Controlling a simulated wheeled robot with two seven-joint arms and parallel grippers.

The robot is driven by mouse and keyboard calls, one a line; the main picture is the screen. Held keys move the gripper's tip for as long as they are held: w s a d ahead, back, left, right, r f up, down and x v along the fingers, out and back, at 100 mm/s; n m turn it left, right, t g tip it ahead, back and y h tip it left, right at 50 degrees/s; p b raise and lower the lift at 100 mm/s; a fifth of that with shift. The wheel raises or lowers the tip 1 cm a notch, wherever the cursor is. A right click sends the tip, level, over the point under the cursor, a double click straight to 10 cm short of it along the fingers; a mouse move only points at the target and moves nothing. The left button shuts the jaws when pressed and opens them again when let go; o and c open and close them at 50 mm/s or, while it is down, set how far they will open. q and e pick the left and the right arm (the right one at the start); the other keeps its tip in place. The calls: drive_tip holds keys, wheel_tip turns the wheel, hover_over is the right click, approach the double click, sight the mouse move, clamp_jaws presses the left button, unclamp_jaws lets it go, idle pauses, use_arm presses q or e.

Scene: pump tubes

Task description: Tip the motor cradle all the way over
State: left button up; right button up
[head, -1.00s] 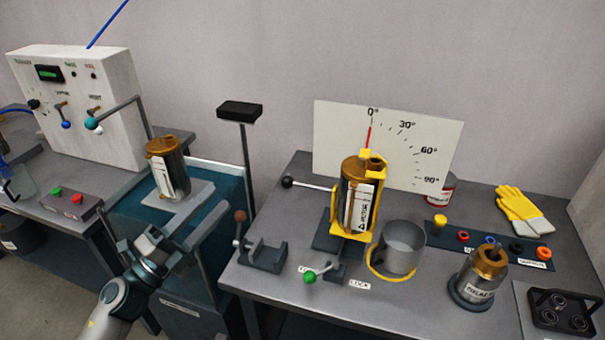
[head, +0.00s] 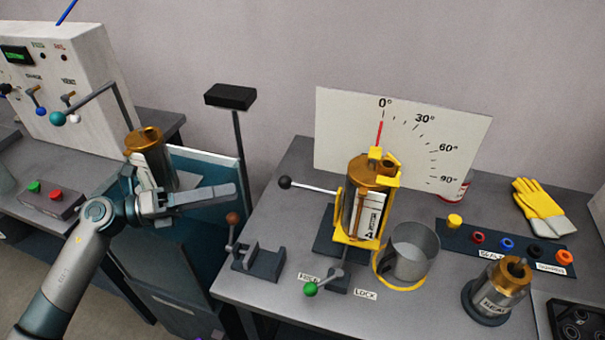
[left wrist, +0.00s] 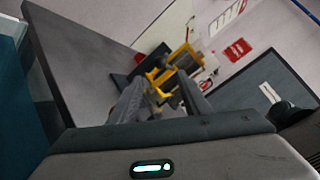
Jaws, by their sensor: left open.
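The yellow motor cradle (head: 340,222) stands upright on the bench and holds a copper-topped motor (head: 371,174). Its red pointer (head: 379,135) is at 0° on the white angle board (head: 330,130). A black-knobbed lever (head: 285,183) sticks out to the cradle's left. A green-knobbed lever (head: 310,289) sits in front, its knob beside the FREE label. My left gripper (head: 232,193) is open and empty, left of the cradle and apart from it. In the left wrist view, the yellow cradle (left wrist: 180,56) shows beyond the fingers (left wrist: 163,98). My right gripper is not in view.
A grey cup (head: 412,252) stands right of the cradle by a yellow ring. A brown-knobbed clamp (head: 258,258) and a black-topped post (head: 231,97) stand to the left. A second motor (head: 497,290), a button strip (head: 508,246) and yellow gloves (head: 538,205) are at right.

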sight(334, 192)
use_arm(q)
drive_tip(key=shift+w+d, duration=0.2)
drive_tip(key=shift+d, duration=0.25)
drive_tip(key=p+x, duration=0.5)
drive_tip(key=x, duration=1.1)
drive_tip(key=shift+d, duration=0.25)
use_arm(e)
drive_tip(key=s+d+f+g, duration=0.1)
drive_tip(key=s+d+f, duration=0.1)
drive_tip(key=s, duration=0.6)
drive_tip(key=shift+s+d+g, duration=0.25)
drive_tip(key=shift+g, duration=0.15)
use_arm(q)
clamp_jaws()
